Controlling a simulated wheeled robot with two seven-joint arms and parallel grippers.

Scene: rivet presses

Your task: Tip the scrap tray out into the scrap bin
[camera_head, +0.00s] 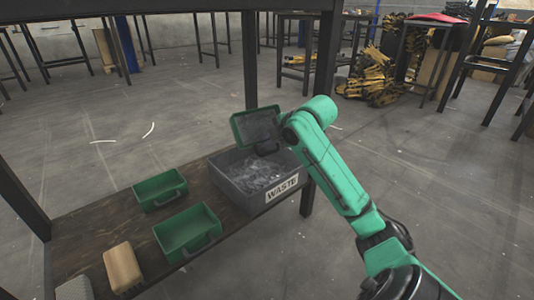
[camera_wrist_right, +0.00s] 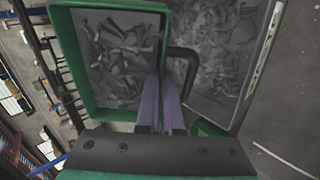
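The scrap tray (camera_head: 241,131) is a green open box held above the far side of the scrap bin (camera_head: 229,186), tilted with its open side partly toward the head camera. The bin is grey, labelled WASTE, and holds pale metal scraps. In the right wrist view the tray (camera_wrist_right: 67,62) fills the upper left, with scraps showing inside its rim. The bin (camera_wrist_right: 258,70) lies behind it to the right. My left gripper is not in view.
The bin stands on a dark wooden bench shelf (camera_head: 90,240). Two empty green trays, one farther (camera_head: 160,202) and one nearer (camera_head: 180,250), stand left of it. A wooden block (camera_head: 122,268) and a grey ribbed piece (camera_head: 75,288) lie nearer. Black posts (camera_head: 327,50) frame the shelf.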

